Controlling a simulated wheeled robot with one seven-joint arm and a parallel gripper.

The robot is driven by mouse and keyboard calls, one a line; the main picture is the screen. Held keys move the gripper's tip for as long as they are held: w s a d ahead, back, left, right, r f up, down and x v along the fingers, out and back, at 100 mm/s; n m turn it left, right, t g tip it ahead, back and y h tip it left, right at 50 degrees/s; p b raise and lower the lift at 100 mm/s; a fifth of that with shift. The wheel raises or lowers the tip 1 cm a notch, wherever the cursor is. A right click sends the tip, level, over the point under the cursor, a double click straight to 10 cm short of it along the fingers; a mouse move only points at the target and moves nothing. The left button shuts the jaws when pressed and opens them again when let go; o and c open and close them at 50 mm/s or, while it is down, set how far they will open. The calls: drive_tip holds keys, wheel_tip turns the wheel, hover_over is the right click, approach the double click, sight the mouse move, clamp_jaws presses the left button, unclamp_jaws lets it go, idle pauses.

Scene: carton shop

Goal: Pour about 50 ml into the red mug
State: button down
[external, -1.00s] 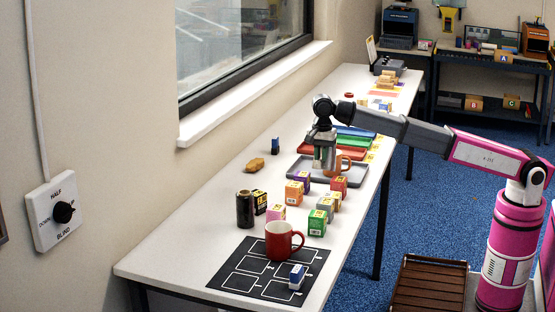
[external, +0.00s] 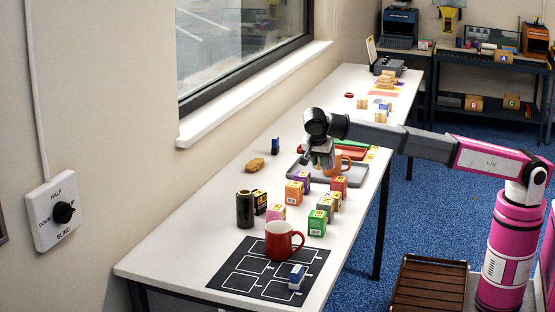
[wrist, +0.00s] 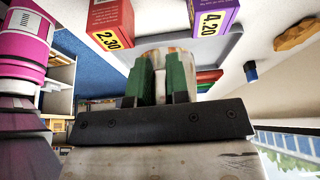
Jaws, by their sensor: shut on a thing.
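The red mug (external: 280,242) stands upright on the black mat (external: 233,284) at the near end of the table, its handle to the right. My gripper (external: 322,158) is well behind it, over the grey tray (external: 353,182), and is tilted. In the wrist view its green-padded fingers (wrist: 161,84) are shut on a pale thing (wrist: 160,87) with brownish patches, mostly hidden by the fingers. I cannot tell what vessel it is or what it contains. An orange mug (external: 343,162) shows just right of the gripper at the tray; whether they touch is unclear.
Several small cartons, including a green one (external: 317,222) and an orange one (external: 294,193), stand between the tray and the red mug. A dark can (external: 245,209) stands left of them. A blue-white block (external: 297,277) sits on the mat. The window ledge (external: 250,95) borders the left.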

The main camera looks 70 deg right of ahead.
drive_tip(key=a+r+n+t, duration=0.1)
drive_tip(key=a+n, duration=0.2)
drive_tip(key=a, duration=3.4)
drive_tip(key=s+a+n+t, duration=0.15)
drive_tip(key=s+a, duration=0.25)
drive_tip(key=a, duration=1.4)
drive_tip(key=s+a+f+n, duration=0.1)
drive_tip(key=s+a+f, duration=0.1)
drive_tip(key=s+a, duration=0.2)
drive_tip(key=shift+s+a+f+y, duration=0.15)
drive_tip(key=shift+s+f+y, duration=0.15)
drive_tip(key=shift+s, duration=1.15)
drive_tip(key=shift+n, duration=0.25)
